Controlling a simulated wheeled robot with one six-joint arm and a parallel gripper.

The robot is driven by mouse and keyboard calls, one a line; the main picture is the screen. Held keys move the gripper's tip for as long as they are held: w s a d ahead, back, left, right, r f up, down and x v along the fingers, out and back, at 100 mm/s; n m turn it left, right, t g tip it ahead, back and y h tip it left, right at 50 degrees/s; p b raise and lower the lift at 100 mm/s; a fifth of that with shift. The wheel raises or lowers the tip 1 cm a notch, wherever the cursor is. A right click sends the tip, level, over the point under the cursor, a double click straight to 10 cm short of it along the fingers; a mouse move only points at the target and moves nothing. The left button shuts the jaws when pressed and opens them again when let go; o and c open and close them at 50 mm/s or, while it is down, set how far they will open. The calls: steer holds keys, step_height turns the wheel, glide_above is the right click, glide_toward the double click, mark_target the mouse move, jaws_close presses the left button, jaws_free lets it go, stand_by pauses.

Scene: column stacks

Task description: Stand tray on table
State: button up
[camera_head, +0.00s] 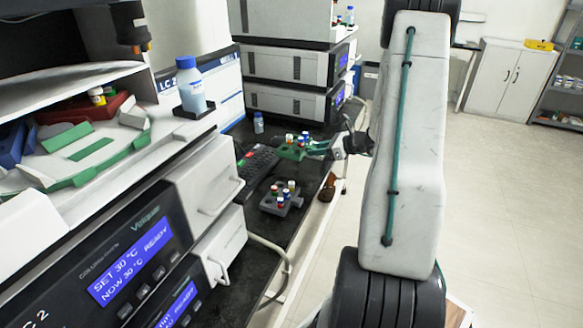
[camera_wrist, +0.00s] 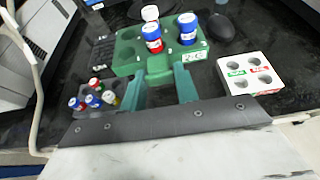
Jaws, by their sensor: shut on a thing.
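A green tray (camera_wrist: 125,68) carries small vials with blue, red and white caps. It also shows in the head view (camera_head: 290,155) at the far part of the black table (camera_head: 255,285). My gripper (camera_wrist: 160,78) has its teal fingers closed on a green tab at the tray's near side. In the head view my gripper (camera_head: 320,148) reaches the tray from the right. The tray looks roughly level. I cannot tell whether its underside touches the table or hangs just above it.
A grey tray (camera_head: 268,204) with several vials stands nearer on the table. A white tray (camera_wrist: 262,88) with empty holes is right of the green one. A keyboard (camera_head: 257,165), a dark mouse (camera_wrist: 221,27) and a blue-capped bottle (camera_head: 258,123) are close by. Instruments line the left.

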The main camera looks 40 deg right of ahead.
glide_above(316, 177)
step_height(316, 177, down, 5)
steer(key=shift+w+a+f, duration=0.1)
steer(key=shift+a+f, duration=0.05)
steer(key=shift+f, duration=2.25)
steer(key=shift+f, duration=0.1)
steer(key=o, duration=1)
steer(key=v, duration=1.2)
